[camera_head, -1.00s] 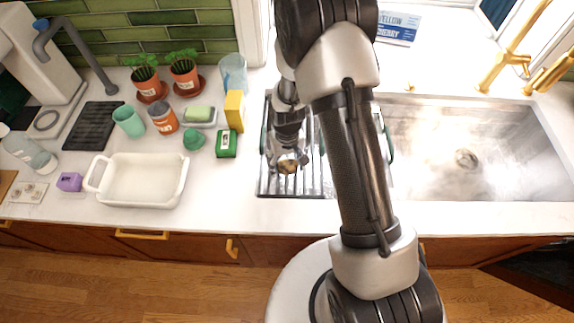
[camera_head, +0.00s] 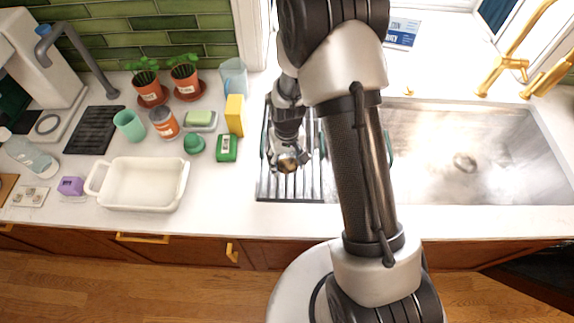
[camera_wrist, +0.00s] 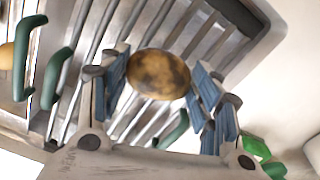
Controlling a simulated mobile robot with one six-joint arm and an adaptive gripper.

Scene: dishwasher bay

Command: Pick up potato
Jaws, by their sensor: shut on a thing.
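The potato (camera_wrist: 159,74) is brown with dark patches. In the wrist view it sits between the two blue-padded fingers of my gripper (camera_wrist: 158,84), which are shut on it. In the head view the potato (camera_head: 287,165) shows small at the end of my gripper (camera_head: 289,160), over the dark drying rack (camera_head: 290,190) left of the sink. The rack's metal bars lie behind the potato in the wrist view. I cannot tell whether the potato still touches them.
The steel sink (camera_head: 440,150) is to the right. A white baking dish (camera_head: 140,185), a green box (camera_head: 227,148), a yellow sponge (camera_head: 235,115) and several cups stand to the left. Green hooks (camera_wrist: 56,80) rise from the rack.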

